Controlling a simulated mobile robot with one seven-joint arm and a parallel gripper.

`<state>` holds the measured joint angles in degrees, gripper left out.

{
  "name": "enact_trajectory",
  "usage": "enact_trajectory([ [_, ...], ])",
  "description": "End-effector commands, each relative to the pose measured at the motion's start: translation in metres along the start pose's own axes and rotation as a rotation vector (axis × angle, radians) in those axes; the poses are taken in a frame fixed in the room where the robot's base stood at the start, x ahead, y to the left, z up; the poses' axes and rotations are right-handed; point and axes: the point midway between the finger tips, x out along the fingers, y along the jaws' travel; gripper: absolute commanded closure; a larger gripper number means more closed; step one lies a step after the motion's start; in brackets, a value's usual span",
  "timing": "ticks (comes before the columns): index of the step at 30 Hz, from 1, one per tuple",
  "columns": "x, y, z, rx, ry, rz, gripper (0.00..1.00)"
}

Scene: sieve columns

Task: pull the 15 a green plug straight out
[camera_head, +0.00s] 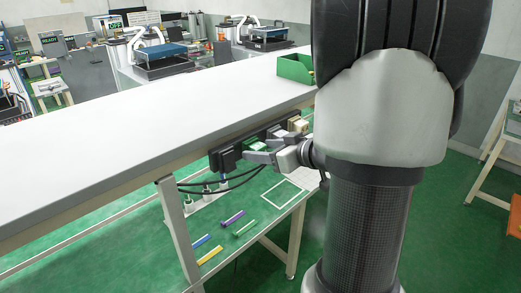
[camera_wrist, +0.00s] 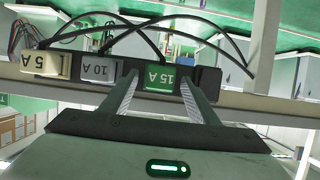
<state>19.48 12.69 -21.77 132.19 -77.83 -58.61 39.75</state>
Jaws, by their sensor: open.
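The green 15 A plug (camera_wrist: 167,80) sits in a black strip (camera_wrist: 208,80), its label upside down in the wrist view. In the head view the green plug (camera_head: 257,144) shows partly, behind my gripper (camera_head: 252,151). In the wrist view my gripper (camera_wrist: 159,82) is open, with one finger to each side of the green plug. The left finger's tip lies in the gap towards the 10 A plug; the right one is close to the green plug's right edge. I cannot tell whether either finger touches it.
A grey 10 A plug (camera_wrist: 101,69) and a cream 5 A plug (camera_wrist: 46,64) sit left of the green one. Black cables (camera_wrist: 150,22) loop beyond the strip. The strip is under the white tabletop's edge (camera_head: 150,95). A green bin (camera_head: 295,68) stands on the tabletop.

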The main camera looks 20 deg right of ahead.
Motion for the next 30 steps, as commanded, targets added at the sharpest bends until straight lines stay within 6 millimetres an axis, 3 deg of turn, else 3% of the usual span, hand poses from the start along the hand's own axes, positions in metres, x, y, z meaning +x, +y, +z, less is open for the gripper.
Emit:
enact_trajectory([
  [10, 0.0033, 0.0, -0.0004, -0.001, 0.001, 0.0, 0.47],
  [18, 0.003, 0.0, -0.0003, -0.001, 0.001, 0.0, 0.9],
  [19, 0.003, 0.0, -0.0003, -0.001, 0.001, 0.0, 0.73],
  [23, 0.003, 0.0, -0.0003, -0.001, 0.001, 0.0, 0.95],
  [30, 0.0019, 0.0001, 0.0, -0.001, 0.001, 0.0, 0.97],
])
